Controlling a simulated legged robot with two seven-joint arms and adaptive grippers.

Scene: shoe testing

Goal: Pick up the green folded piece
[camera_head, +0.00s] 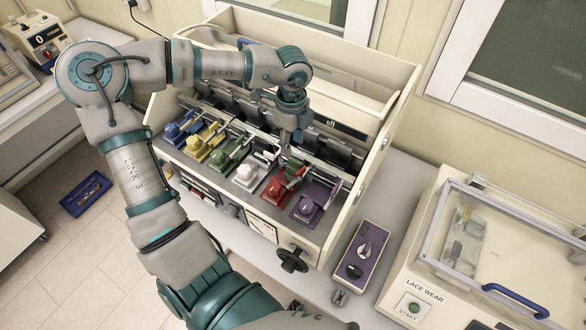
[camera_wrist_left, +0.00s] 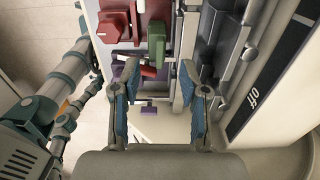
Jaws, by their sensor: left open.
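A small green piece (camera_head: 298,168) lies by the red clamp unit (camera_head: 277,190) in the machine's row of coloured stations. In the left wrist view the green piece (camera_wrist_left: 156,45) is upright in the picture, just beyond my fingertips and roughly between their lines. The red block (camera_wrist_left: 116,27) is to its left. My left gripper (camera_head: 288,150) hangs from above at this station, and its fingers (camera_wrist_left: 158,82) are apart with nothing held between them. Whether it touches the green piece cannot be told. My right gripper does not show.
Blue, yellow, green, white and purple units (camera_head: 312,202) share the row. A red-and-white rod (camera_wrist_left: 148,72) lies near my fingertips. Dark upright parts and a panel (camera_wrist_left: 256,95) marked "off" stand close on the right. A purple control box (camera_head: 362,250) and the lace wear machine (camera_head: 490,255) are to the right.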

